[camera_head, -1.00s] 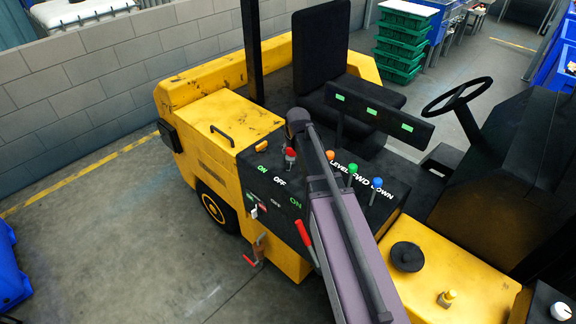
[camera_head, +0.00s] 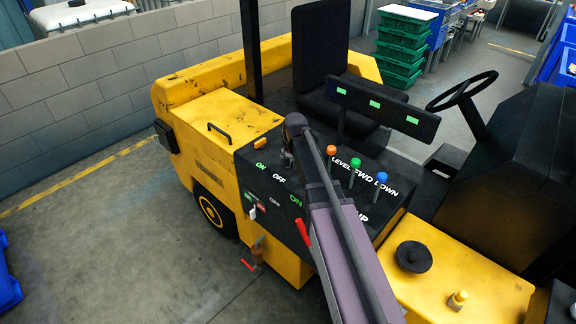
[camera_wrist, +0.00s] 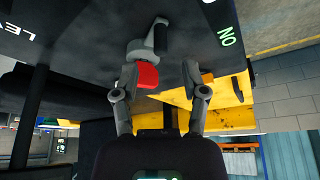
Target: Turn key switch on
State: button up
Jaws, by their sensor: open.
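A red-and-grey switch (camera_wrist: 147,72) stands up from the dark panel (camera_wrist: 85,40) in the wrist view, its grey lever angled toward the top of that picture. My gripper (camera_wrist: 158,76) is open, with one finger on each side of the red part. The red part is close to the left finger and clear of the right one; I cannot tell whether it touches. In the head view, the black panel (camera_head: 262,182) has ON and OFF labels. My arm covers most of my gripper and the switch there.
Orange (camera_head: 331,150), green (camera_head: 353,170) and blue (camera_head: 382,178) knobs stand right of my arm. A white toggle (camera_head: 252,212) and a red-handled lever (camera_head: 254,257) are on the panel's side. A seat and steering wheel (camera_head: 462,92) are behind.

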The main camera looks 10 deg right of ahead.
aim_at(288, 159)
jog(key=shift+b+x, duration=2.3)
jog(key=shift+x, duration=0.5)
grip_shut()
